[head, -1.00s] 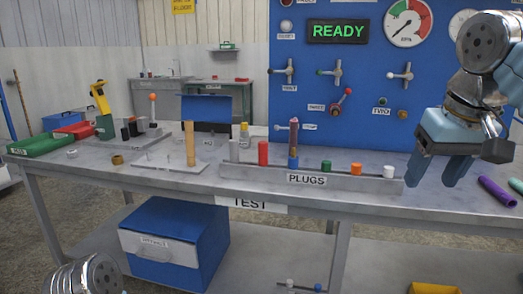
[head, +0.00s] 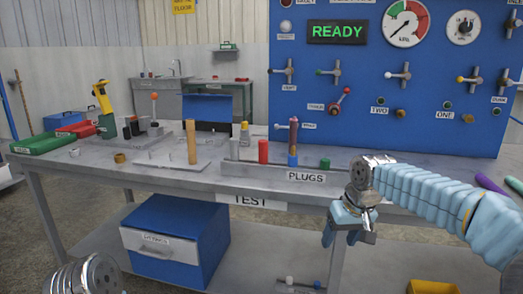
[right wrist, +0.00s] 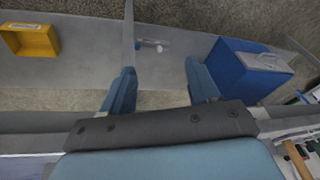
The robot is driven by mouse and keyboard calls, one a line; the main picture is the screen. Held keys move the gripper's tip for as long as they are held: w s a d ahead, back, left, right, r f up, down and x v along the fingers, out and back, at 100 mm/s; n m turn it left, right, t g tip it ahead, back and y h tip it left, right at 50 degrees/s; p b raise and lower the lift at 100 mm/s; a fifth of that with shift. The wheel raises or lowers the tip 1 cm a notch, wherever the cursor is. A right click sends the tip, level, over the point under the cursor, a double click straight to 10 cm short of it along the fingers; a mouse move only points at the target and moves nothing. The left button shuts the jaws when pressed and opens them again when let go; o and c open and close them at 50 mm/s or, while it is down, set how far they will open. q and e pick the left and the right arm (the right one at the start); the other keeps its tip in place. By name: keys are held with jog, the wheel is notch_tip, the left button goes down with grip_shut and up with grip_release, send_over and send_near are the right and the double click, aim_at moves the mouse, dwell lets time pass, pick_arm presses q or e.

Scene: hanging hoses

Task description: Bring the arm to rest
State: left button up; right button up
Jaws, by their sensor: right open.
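My right gripper (head: 343,238) hangs in front of the bench's front edge in the head view, fingers pointing down. In the right wrist view its two fingers (right wrist: 160,85) stand apart with nothing between them. Beyond them show the lower shelf and the floor. My right arm comes in from the right and hides part of the bench top and the right end of the plugs rack. At the bottom left of the head view, a round metal part of my left arm shows, but not its gripper.
The bench (head: 130,177) carries the plugs rack (head: 273,178), a green tray (head: 43,144) and a purple hose piece (head: 489,183). A blue drawer box (head: 205,235) stands on the lower shelf; it also shows in the right wrist view (right wrist: 240,75). A yellow bin (head: 433,287) is at lower right.

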jog(key=s+a+f+g+y, duration=0.1)
jog(key=s+a+f, duration=0.1)
jog(key=f, duration=0.8)
jog(key=s+a+f+y, duration=0.1)
jog(key=s+a+f, duration=0.15)
jog(key=f, duration=0.75)
jog(key=s+a+f+g, duration=0.1)
jog(key=s+a+f, duration=0.15)
jog(key=f, duration=0.65)
jog(key=s+a+f+m, duration=0.1)
jog(key=s+f+m, duration=0.2)
jog(key=s+f, duration=1.1)
jog(key=s, duration=0.4)
jog(key=shift+a+y, duration=0.2)
jog(key=shift+y, duration=0.1)
